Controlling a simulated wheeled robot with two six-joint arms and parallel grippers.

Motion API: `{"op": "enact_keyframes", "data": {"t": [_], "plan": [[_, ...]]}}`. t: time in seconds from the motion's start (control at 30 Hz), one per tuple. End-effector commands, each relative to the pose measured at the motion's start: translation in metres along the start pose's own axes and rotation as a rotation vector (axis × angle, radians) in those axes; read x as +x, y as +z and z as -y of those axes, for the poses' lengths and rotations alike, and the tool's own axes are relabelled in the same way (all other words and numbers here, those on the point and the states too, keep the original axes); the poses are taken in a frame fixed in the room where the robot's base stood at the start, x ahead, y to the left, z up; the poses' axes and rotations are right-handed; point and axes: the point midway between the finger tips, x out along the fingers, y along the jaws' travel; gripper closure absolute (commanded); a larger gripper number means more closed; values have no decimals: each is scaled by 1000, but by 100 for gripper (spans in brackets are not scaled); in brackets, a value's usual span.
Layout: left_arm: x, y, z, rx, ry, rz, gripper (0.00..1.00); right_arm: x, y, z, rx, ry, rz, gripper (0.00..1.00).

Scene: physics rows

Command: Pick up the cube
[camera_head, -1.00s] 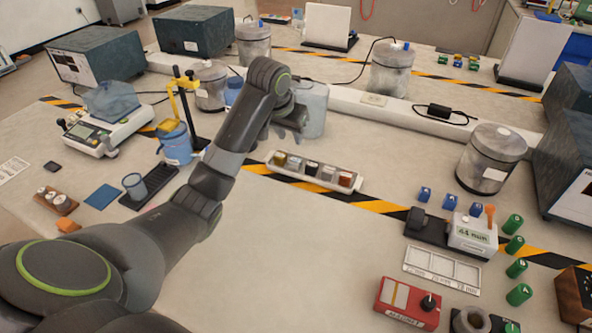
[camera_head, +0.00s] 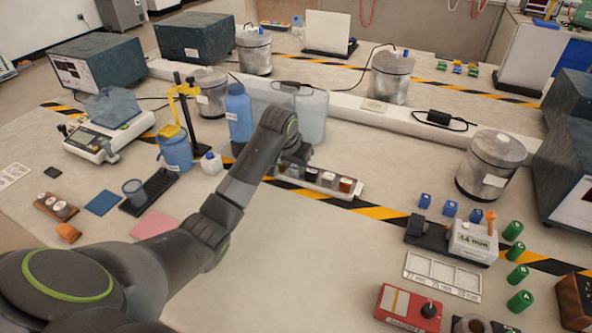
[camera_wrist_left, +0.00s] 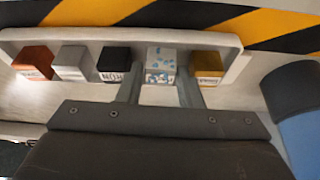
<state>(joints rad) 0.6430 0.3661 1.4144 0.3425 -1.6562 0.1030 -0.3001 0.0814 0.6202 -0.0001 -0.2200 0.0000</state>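A pale narrow tray (camera_head: 358,192) holds a row of several cubes. In the left wrist view the tray (camera_wrist_left: 110,36) holds an orange-red cube (camera_wrist_left: 34,62), a grey cube (camera_wrist_left: 70,62), a black lettered cube (camera_wrist_left: 113,64), a white cube with blue speckles (camera_wrist_left: 161,60) and a yellow-topped cube (camera_wrist_left: 207,67). My left gripper (camera_head: 294,163) is over the left part of the tray and hides some cubes in the head view. In the wrist view its open fingers (camera_wrist_left: 160,78) are on either side of the speckled cube, with gaps showing. My right gripper is not in view.
A blue bottle (camera_head: 238,115) and a translucent container (camera_head: 311,114) stand just behind my left forearm. A small white bottle (camera_head: 211,162) is left of it. A long white rail (camera_head: 345,106) runs behind. The front middle of the table is clear.

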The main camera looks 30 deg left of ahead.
Motion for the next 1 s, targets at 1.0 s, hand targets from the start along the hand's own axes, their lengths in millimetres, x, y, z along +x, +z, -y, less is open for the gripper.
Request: {"op": "enact_keyframes", "data": {"t": [1.0], "plan": [[-76,-32,0,1,-1,-3,95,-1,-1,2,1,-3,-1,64]]}}
